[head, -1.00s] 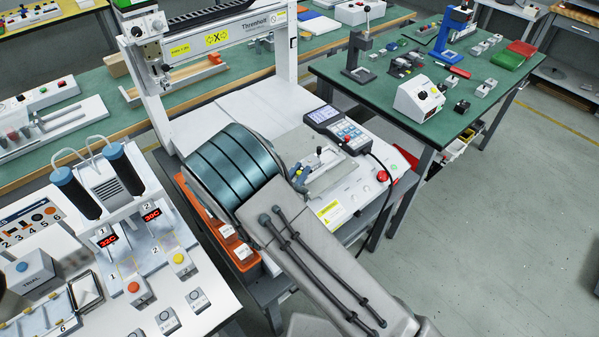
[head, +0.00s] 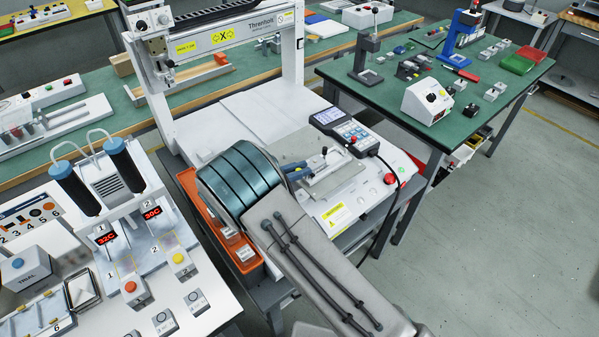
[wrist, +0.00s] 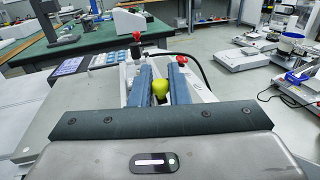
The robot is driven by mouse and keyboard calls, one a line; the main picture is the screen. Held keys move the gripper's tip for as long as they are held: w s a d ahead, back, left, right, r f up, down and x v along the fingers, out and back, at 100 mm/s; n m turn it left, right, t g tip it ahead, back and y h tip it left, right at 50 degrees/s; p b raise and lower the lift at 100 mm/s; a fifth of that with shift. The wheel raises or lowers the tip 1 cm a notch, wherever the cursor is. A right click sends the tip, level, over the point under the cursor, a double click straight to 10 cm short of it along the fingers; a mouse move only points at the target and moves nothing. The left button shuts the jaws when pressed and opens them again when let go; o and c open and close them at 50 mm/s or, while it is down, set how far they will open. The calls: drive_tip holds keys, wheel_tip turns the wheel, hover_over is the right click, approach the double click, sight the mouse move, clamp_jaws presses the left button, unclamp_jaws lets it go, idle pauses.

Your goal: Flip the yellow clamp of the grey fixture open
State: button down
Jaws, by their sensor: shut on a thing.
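The grey fixture (head: 335,184) lies on the bed of the gantry machine, just beyond the end of my arm in the head view. In the wrist view, the yellow-green knob of the clamp (wrist: 160,88) sits between the two blue-grey fingers of my gripper (wrist: 159,74). My gripper is shut on this clamp. In the head view, my thick wrist hides much of the gripper and the near side of the fixture. The clamp's hinge and exact angle cannot be made out.
A keypad pendant (head: 345,127) and a red stop button (head: 389,179) sit beside the fixture. The gantry frame (head: 235,40) rises behind. An orange tray (head: 240,252) lies beneath my wrist. The machine bed behind the fixture is clear.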

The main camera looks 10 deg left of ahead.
idle(0.5)
drive_tip(key=c, duration=1.4)
unclamp_jaws()
drive_tip(key=shift+c, duration=0.2)
drive_tip(key=shift+a, duration=0.1)
drive_tip(key=v, duration=0.7)
drive_tip(key=shift+a+b, duration=0.2)
drive_tip(key=shift+b, duration=0.2)
